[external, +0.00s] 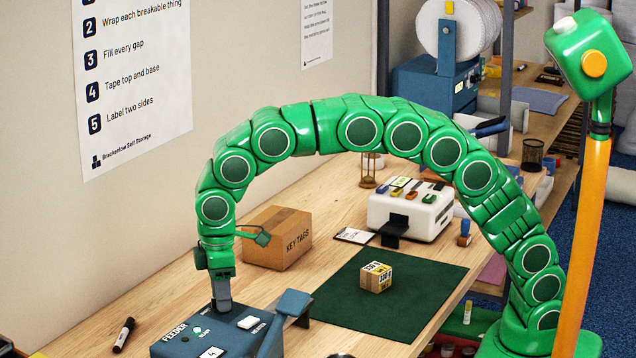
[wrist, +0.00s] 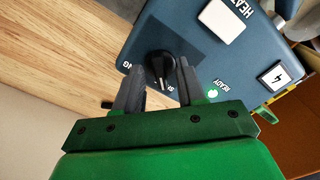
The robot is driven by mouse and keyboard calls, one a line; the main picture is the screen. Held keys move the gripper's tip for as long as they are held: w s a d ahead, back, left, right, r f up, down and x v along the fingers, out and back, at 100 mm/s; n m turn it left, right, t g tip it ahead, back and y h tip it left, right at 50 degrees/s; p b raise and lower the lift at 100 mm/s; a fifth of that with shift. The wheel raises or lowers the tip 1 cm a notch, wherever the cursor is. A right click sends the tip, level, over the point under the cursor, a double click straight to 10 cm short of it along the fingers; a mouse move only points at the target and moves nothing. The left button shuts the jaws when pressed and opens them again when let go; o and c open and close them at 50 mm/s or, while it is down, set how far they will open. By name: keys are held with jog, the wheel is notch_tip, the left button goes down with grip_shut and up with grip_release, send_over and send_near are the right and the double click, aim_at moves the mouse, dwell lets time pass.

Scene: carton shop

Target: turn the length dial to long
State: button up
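The blue tape feeder (external: 230,335) stands at the front of the bench, marked FEEDER. Its black length dial (wrist: 160,66) shows in the wrist view, with a pale pointer line towards the bottom of the picture. Lettering ending in "NG" is left of the dial; partly covered lettering starting with "S" is lower right. My gripper (wrist: 159,76) is open, its dark fingers on either side of the dial. A gap shows on the left; the right finger is close, and I cannot tell whether it touches. In the external view my gripper (external: 221,306) points down at the feeder's top and hides the dial.
The feeder also has a white HEATER button (external: 247,322), a lit green READY lamp (wrist: 213,93) and a blue lever (external: 292,303). A KEY TAGS carton (external: 278,238) stands behind. A marker (external: 124,334) lies left; a small box (external: 376,277) sits on the green mat (external: 340,312).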

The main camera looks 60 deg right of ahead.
grip_shut()
